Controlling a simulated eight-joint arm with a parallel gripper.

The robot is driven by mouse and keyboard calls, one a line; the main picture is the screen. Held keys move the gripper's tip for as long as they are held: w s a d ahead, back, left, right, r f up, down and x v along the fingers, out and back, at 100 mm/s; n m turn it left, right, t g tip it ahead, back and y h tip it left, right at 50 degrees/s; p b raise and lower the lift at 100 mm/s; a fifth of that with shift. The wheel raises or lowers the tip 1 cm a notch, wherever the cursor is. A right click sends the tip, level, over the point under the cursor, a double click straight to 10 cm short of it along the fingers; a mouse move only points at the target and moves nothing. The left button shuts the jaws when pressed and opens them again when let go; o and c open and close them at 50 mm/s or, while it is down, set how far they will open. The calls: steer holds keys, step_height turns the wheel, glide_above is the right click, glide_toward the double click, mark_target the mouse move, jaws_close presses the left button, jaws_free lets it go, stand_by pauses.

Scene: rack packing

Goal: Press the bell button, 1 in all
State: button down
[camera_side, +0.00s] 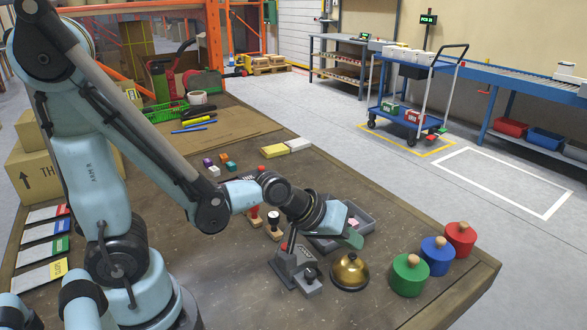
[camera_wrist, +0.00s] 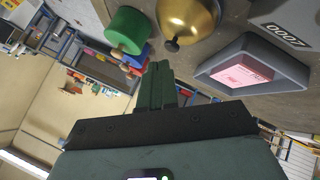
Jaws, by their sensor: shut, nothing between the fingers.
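The brass bell (camera_side: 350,275) stands on the table near the front edge, with its small button (camera_side: 351,256) on top. My gripper (camera_side: 354,241) is just above the bell in the side view, its green fingers close over the button; I cannot tell from there whether they touch. In the wrist view the bell (camera_wrist: 187,15) and its dark button (camera_wrist: 171,45) lie just beyond the fingertips of my gripper (camera_wrist: 160,68). The fingers are shut together with nothing between them. A small gap shows between tips and button in that view.
Green (camera_side: 409,274), blue (camera_side: 437,255) and red (camera_side: 460,239) cylinders with wooden knobs stand right of the bell. A grey tray (camera_side: 368,222) is behind it, holding a pink block (camera_wrist: 243,75). A grey device (camera_side: 296,268) with a lever stands close left of the bell.

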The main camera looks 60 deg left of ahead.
steer(key=shift+r, duration=0.2)
steer(key=shift+r, duration=2.4)
steer(key=s+a+r+m+g+y, duration=0.1)
steer(key=s+a+m+y, duration=0.1)
steer(key=s+a+m, duration=0.3)
steer(key=shift+s+a+g+y, duration=0.3)
steer(key=shift+s+a+y, duration=0.1)
steer(key=shift+s+a, duration=0.6)
steer(key=shift+r, duration=0.1)
